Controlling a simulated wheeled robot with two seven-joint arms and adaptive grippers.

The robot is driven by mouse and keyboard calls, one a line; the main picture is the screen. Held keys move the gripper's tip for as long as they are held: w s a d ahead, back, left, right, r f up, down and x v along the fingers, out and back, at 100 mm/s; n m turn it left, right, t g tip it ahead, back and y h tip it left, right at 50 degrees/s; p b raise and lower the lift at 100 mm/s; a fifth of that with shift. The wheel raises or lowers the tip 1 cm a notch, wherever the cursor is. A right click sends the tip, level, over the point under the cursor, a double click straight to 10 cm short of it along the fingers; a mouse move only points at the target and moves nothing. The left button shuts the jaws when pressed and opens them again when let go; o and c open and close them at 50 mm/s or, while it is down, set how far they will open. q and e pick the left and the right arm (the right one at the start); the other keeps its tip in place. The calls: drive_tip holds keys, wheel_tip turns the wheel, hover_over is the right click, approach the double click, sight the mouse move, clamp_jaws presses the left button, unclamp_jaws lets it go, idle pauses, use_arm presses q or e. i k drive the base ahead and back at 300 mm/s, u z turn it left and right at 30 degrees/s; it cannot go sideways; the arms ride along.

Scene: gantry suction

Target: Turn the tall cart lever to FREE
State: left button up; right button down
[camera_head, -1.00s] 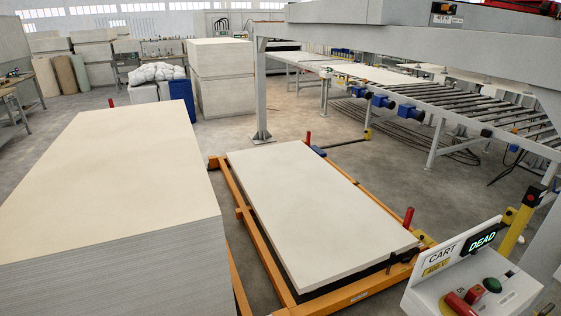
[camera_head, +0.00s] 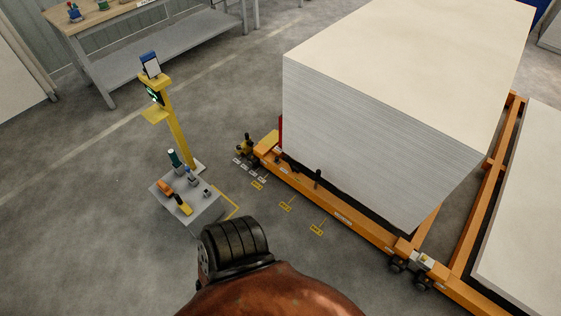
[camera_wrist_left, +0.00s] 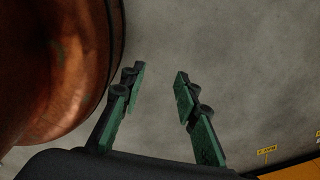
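The tall cart is an orange frame (camera_head: 345,213) under a high stack of pale sheets (camera_head: 375,130) in the head view. A small dark upright piece (camera_head: 318,177) stands on its near rail and may be the lever; its setting cannot be read. A red post (camera_head: 280,133) shows at the stack's left corner. My left gripper (camera_wrist_left: 160,77) is open and empty in the left wrist view, above bare floor, with an orange edge (camera_wrist_left: 295,172) low at the right. No gripper shows in the head view, only a copper and black arm part of mine.
A yellow post (camera_head: 177,125) with a small screen stands left of the cart. A grey stand (camera_head: 190,208) with several small items is beside it. Yellow tags (camera_head: 286,206) lie on the floor along the rail. A workbench (camera_head: 160,62) is at the back left. A lower sheet stack (camera_head: 530,225) is right.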

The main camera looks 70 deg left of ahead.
sight(286, 158)
drive_tip(key=u, duration=2.45)
drive_tip(key=i, duration=1.2)
drive_tip(key=u, duration=0.25)
